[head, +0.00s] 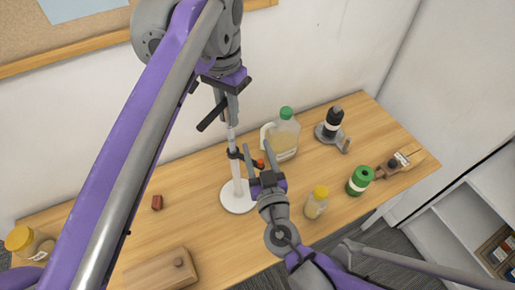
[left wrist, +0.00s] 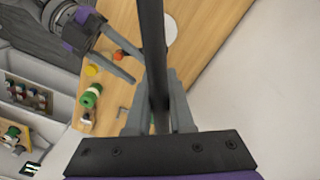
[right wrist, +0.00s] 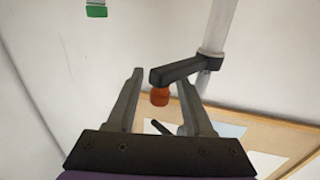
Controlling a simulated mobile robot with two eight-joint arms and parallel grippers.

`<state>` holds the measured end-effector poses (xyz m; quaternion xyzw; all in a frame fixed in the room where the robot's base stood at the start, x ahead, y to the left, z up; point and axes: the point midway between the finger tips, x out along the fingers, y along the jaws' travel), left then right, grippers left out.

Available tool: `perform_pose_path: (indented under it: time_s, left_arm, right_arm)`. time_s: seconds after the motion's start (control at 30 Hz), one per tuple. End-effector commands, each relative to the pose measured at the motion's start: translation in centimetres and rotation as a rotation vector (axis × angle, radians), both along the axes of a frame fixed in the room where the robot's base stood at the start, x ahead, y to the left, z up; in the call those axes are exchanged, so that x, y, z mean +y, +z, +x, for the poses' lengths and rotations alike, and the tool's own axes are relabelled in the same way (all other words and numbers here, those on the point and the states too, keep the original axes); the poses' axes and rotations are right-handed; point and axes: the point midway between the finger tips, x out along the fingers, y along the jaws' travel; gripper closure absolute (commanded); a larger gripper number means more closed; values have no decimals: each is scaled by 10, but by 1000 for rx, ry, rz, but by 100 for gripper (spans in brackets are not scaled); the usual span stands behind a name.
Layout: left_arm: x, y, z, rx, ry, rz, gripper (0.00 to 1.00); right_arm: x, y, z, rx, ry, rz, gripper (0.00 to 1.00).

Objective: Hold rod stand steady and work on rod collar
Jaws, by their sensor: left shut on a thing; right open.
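The rod stand has a round white base (head: 236,201) on the wooden table, with its upright rod (head: 237,170) rising from it. In the left wrist view, the rod (left wrist: 152,40) looks dark and runs between my left fingers. My left gripper (head: 226,108) is shut on the upper rod. The black rod collar (head: 235,154) sits around the rod below it; its side arm (right wrist: 185,70) ends in an orange knob (right wrist: 160,97). My right gripper (head: 259,153) is open, its fingers on either side of the knob, with visible gaps. The knob (head: 260,163) also shows in the head view.
A small red-brown block (head: 157,202) and a wooden block (head: 160,270) lie left. A wall stands behind the table.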

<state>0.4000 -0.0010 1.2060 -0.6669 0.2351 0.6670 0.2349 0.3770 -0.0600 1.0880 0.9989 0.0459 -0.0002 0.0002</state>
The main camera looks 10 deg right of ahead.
Motion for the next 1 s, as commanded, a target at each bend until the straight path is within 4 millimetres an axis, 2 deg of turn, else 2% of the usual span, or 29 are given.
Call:
perform_pose_path:
  time_s: [0.27,0.8,1.0]
  left_arm:
    - [0,0,0,-2,0,-1,100]
    - [0,0,0,-1,0,-1,100]
    - [0,0,0,-1,0,-1,100]
  right_arm:
    - [0,12,0,0,0,0,48]
    - [0,81,0,0,0,0,48]
    - [0,97,0,0,0,0,48]
